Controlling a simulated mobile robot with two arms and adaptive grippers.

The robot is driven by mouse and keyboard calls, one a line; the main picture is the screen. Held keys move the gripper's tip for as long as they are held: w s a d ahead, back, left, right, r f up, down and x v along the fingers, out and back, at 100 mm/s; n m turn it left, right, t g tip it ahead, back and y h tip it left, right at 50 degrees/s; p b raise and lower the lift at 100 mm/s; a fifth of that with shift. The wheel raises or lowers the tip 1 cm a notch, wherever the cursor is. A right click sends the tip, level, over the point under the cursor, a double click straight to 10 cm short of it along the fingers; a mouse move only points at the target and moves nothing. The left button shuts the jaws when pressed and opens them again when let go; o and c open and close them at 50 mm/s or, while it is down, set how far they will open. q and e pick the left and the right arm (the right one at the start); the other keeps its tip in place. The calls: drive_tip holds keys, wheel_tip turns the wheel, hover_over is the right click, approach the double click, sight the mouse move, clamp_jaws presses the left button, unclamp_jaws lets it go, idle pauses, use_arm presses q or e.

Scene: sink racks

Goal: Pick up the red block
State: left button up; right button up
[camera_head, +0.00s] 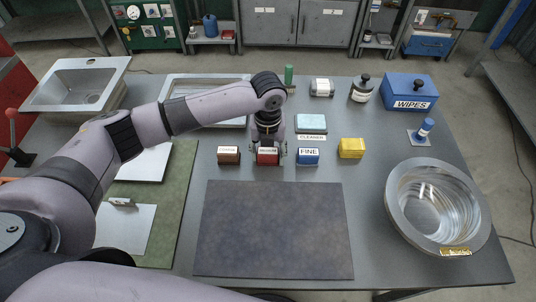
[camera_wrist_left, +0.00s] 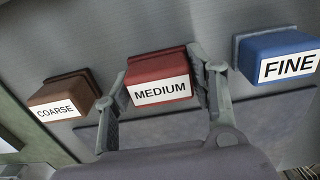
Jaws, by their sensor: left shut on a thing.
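The red block (camera_head: 268,158) carries a white label and is in the middle of the table in the head view, between a brown block and a blue block. In the left wrist view the red block (camera_wrist_left: 158,80) shows its "MEDIUM" label between the two fingers. My left gripper (camera_head: 268,150) reaches it from above and is shut on it, one finger at each side; it also shows in the wrist view (camera_wrist_left: 160,90). Whether the block is clear of the table cannot be told. My right gripper is not in view.
The brown "COARSE" block (camera_head: 229,155) is close on the left and the blue "FINE" block (camera_head: 307,156) close on the right. A yellow block (camera_head: 351,148) stands farther right. A dark mat (camera_head: 274,235) lies bare in front. A metal bowl (camera_head: 400,205) is at right.

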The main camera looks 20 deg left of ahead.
sight(268, 151)
use_arm(q)
wheel_tip(268, 151, up, 20)
drive_tip(key=b, duration=0.1)
idle(0.6)
drive_tip(key=o, duration=0.6)
drive_tip(key=c, duration=0.4)
